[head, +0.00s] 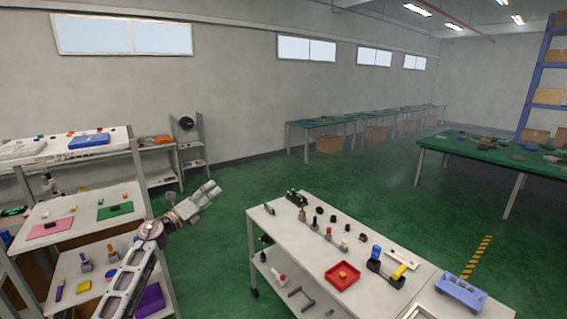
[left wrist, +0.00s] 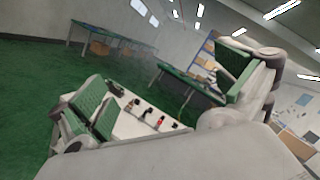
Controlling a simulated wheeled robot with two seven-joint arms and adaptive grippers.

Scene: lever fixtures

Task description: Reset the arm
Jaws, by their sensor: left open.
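My left arm (head: 133,275) comes in from the lower left of the head view. It reaches up and away, in front of the left shelving. My left gripper (head: 212,190) is raised above the green floor, between the left shelves and the white table, and touches nothing that I can see. In the left wrist view my left gripper (left wrist: 168,90) has its two green-padded fingers spread wide with nothing between them. Part of the white table shows beyond the fingers. My right arm and right gripper are not in view.
A white table (head: 300,262) holds a red tray (head: 343,276), a fixture with blue and yellow handles (head: 386,268) and several small parts. A blue rack (head: 460,292) stands right. Shelves (head: 75,203) with small items stand left. Green floor (head: 225,225) separates them.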

